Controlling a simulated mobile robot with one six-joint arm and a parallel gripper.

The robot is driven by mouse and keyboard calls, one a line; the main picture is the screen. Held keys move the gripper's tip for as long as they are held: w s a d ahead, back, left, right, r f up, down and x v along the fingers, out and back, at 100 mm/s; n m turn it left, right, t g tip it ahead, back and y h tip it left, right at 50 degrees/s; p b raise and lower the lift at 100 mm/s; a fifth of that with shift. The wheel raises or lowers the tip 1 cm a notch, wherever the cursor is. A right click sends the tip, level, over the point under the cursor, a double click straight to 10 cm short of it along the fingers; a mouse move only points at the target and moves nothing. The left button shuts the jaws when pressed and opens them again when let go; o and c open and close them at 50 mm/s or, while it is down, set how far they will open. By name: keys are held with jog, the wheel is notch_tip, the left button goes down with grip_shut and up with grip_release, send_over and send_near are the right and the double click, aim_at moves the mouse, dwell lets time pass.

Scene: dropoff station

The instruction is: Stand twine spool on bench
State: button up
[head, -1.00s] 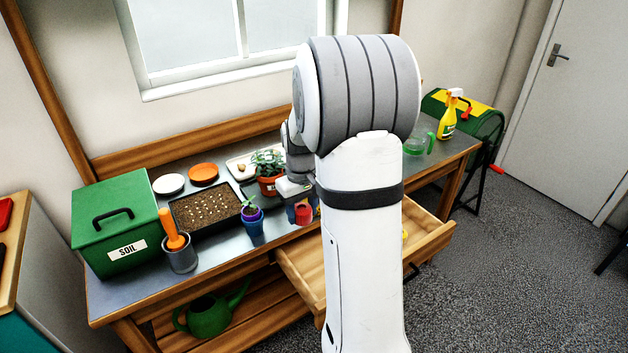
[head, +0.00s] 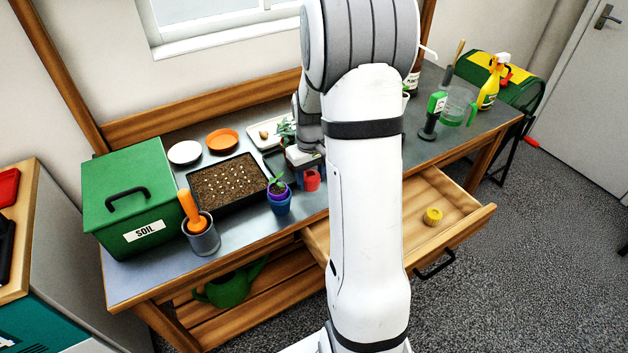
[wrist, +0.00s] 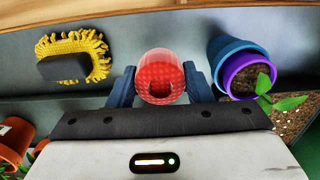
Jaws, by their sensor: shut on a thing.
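The red twine spool (wrist: 160,62) is between the two blue fingers of my gripper (wrist: 161,88) in the wrist view, with an end hole facing the camera. My gripper is shut on it. In the head view the red spool (head: 312,180) shows beside my arm, near the front edge of the grey-topped bench (head: 252,241). Most of my gripper is hidden behind my arm there. I cannot tell whether the spool touches the bench top.
A blue pot (head: 279,203) with a seedling stands close left of the spool. A seed tray (head: 197,200) and green soil box (head: 120,190) lie further left. A yellow-fringed brush (wrist: 95,50) lies nearby. The open drawer (head: 466,222) holds a yellow spool-like piece (head: 433,216).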

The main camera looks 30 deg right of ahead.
aim_at(313, 189)
jog(key=shift+s+d+f, duration=0.1)
jog(key=shift+d+f, duration=0.05)
jog(key=shift+f, duration=2)
jog(key=shift+f, duration=0.25)
jog(key=o, duration=1)
jog(key=shift+r, duration=0.1)
jog(key=shift+c, duration=0.2)
